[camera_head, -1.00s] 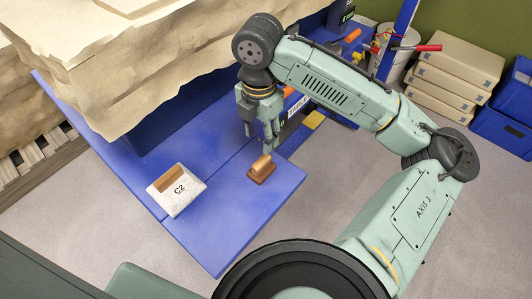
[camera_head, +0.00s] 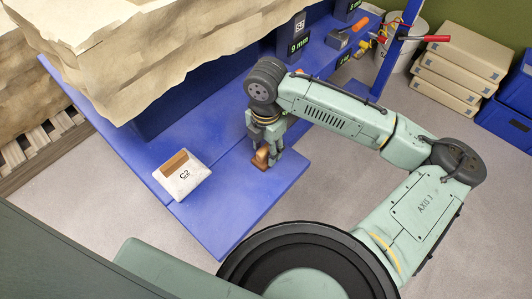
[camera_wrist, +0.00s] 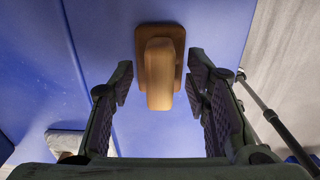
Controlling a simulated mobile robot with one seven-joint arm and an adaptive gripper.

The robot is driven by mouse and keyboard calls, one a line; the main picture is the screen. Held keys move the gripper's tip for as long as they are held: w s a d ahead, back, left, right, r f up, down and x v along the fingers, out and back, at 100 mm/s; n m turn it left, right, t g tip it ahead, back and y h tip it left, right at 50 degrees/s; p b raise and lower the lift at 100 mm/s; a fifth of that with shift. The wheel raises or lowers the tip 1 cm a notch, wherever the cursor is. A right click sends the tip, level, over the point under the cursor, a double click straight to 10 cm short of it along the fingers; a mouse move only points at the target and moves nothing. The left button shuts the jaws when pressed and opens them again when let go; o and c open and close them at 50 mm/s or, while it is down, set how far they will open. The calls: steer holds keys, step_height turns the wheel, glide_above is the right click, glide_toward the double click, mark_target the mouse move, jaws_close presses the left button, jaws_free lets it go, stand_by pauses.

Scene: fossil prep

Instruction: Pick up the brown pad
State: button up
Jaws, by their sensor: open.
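The brown pad (camera_head: 262,157) stands on the blue table (camera_head: 225,215), near its right edge, with a raised grip on a flat base. In the wrist view the brown pad (camera_wrist: 160,70) is at the top centre, between the lines of the two fingers. My gripper (camera_head: 266,150) is down at the pad in the head view, its fingers on either side of it. In the wrist view my gripper (camera_wrist: 160,85) is open, with a gap between each finger and the pad's grip. Part of the pad is hidden by the fingers in the head view.
Large tan rock-like slabs (camera_head: 130,50) stand behind. Dark blocks marked in mm (camera_head: 291,40) sit at the back. The table's front part is clear.

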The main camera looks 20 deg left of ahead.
steer(key=shift+c, duration=0.5)
jaws_close()
